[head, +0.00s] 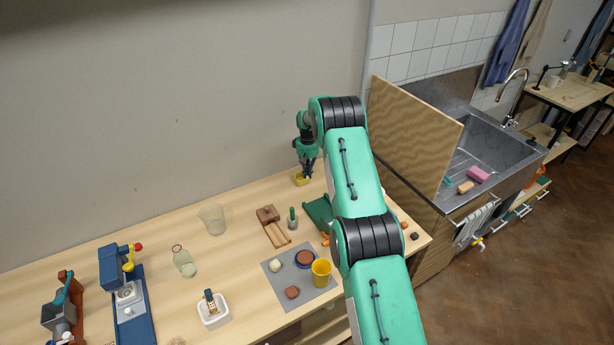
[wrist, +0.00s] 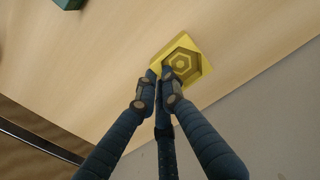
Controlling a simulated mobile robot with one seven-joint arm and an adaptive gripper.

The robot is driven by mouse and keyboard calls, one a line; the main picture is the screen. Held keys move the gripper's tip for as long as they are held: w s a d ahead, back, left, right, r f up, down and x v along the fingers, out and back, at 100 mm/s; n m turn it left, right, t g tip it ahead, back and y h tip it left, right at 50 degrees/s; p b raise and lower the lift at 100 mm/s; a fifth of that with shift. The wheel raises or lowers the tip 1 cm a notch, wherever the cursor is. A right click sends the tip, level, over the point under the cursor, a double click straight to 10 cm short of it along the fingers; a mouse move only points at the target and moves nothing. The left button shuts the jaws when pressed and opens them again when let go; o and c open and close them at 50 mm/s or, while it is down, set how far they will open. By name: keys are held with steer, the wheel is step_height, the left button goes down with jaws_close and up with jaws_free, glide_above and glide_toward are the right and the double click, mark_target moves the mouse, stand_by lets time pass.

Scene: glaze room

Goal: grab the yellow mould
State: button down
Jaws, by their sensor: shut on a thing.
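The yellow mould (wrist: 194,55) is a small square block with a hexagonal stepped hollow in its top. In the head view the mould (head: 301,181) is at the back of the wooden table, close to the wall. My gripper (wrist: 166,73) is shut on the near edge of the mould in the wrist view, and its fingertips cover that edge. In the head view my gripper (head: 306,172) points down at the mould from above. I cannot tell whether the mould touches the table or is slightly above it.
The wooden table (head: 240,240) holds a grey mat (head: 275,283) with a yellow cup (head: 321,272), a glass beaker (head: 214,218), a wooden tool (head: 273,226) and a green item (head: 318,212) near my arm. A wooden panel (head: 415,135) stands before the sink at right. The wall is close behind the mould.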

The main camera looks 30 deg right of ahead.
step_height(320, 180, up, 2)
steer(key=shift+r, duration=0.25)
steer(key=shift+s+a+r, duration=0.1)
steer(key=shift+s+r, duration=0.1)
steer(key=s+a, duration=0.1)
steer(key=s, duration=0.4)
steer(key=s+a+r, duration=0.1)
steer(key=s+a, duration=0.1)
steer(key=s, duration=0.2)
steer(key=s+a, duration=0.2)
steer(key=s, duration=0.3)
steer(key=shift+s+a+r+b, duration=0.1)
steer(key=shift+s+r+b, duration=0.1)
steer(key=shift+s+b, duration=0.15)
